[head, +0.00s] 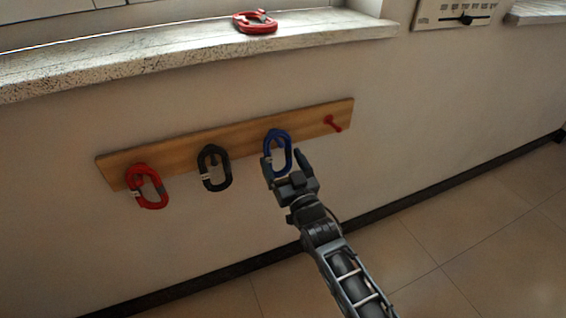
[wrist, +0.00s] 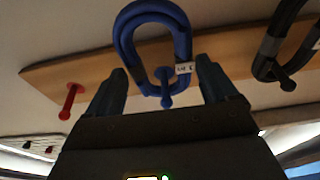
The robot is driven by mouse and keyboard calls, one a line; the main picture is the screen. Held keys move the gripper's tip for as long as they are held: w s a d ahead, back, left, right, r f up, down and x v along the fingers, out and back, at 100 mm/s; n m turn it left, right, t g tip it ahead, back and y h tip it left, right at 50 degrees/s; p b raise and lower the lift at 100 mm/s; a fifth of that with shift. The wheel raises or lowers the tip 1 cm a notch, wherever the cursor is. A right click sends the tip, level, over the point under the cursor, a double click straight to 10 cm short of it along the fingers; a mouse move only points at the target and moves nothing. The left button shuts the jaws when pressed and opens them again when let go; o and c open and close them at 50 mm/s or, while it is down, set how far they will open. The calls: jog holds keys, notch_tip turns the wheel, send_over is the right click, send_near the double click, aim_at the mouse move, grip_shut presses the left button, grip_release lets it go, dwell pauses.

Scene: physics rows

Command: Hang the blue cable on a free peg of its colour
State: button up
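The blue cable (head: 270,139) is a coiled loop on the wooden peg board. In the wrist view the blue cable (wrist: 126,30) appears looped over a blue peg (wrist: 166,88), whose knob shows in front of the coil. My gripper (head: 282,157) is right in front of the cable. In the wrist view my gripper (wrist: 162,66) is open, with one finger on each side of the coil and visible gaps between. The cable's lower part is partly hidden by the gripper in the head view.
The board (head: 240,133) also holds a black cable (head: 204,168) and a red cable (head: 134,178) to the left. A bare red peg (head: 333,123) is at its right end. Another red cable (head: 255,22) lies on the window sill (head: 150,52) above.

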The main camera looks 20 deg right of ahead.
jog(key=shift+o, duration=1.1)
jog(key=s+d+f+g, duration=0.1)
jog(key=s+f, duration=0.1)
jog(key=s, duration=1.2)
jog(key=s+d+f+g, duration=0.1)
jog(key=s+f, duration=0.1)
jog(key=s, duration=1.1)
jog(key=s+r+g, duration=0.1)
jog(key=s+r, duration=0.2)
jog(key=s, duration=0.5)
jog(key=s+r+g, duration=0.1)
jog(key=s+r, duration=0.1)
jog(key=s, duration=0.6)
jog(key=s+a+r+g, duration=0.1)
jog(key=s+a+r, duration=0.1)
jog(key=s+r, duration=0.65)
notch_tip(320, 180, up, 13)
jog(key=p, duration=1.3)
jog(key=shift+w+p, duration=0.25)
jog(key=shift+p, duration=0.15)
